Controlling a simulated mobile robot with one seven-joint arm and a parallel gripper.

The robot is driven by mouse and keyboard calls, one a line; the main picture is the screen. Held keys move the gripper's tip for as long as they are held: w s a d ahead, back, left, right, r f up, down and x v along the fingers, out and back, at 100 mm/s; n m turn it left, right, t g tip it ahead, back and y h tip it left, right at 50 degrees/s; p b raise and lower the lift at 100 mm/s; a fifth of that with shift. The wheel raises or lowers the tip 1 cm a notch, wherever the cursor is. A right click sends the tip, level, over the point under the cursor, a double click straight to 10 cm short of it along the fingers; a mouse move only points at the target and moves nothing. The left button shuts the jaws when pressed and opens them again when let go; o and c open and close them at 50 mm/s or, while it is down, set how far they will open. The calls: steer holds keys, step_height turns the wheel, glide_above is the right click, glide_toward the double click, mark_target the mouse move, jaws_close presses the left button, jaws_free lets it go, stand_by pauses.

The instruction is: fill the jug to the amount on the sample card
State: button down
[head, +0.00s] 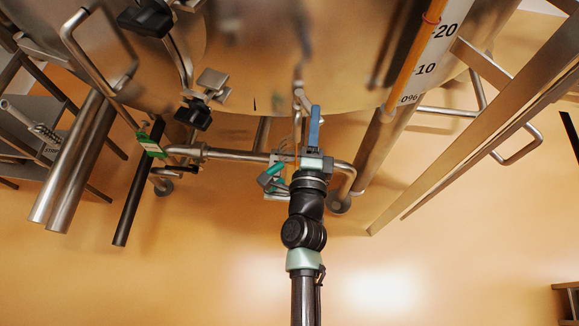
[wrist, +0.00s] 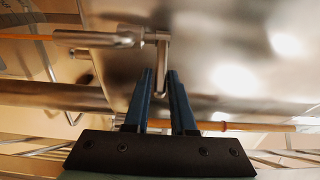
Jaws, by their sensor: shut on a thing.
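The large steel hopper (head: 290,70) fills the top of the head view, and its curved wall (wrist: 240,60) fills much of the wrist view. My gripper (head: 314,110) reaches up to the hopper's underside. In the wrist view, its blue fingers (wrist: 160,73) stand either side of a thin metal lever (wrist: 162,55), shut on it. The lever hangs from a horizontal steel bar (wrist: 95,38). I cannot make out the jug or the sample card in either view.
A sight tube (head: 412,52) with a scale marked 20 and 10 is at the upper right. Steel legs and rails stand on both sides. The orange floor below is mostly clear.

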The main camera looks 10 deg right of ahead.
mark_target(299, 102)
steer(key=shift+a, duration=0.9)
steer(key=shift+a+r+p, duration=0.1)
steer(key=shift+a+p, duration=0.35)
steer(key=shift+p, duration=0.15)
steer(key=shift+a, duration=0.35)
steer(key=shift+w+a+p, duration=0.25)
steer(key=shift+a+p, duration=0.45)
steer(key=shift+a, duration=0.15)
steer(key=shift+s+d, duration=0.1)
steer(key=shift+d, duration=0.35)
stand_by(4.8)
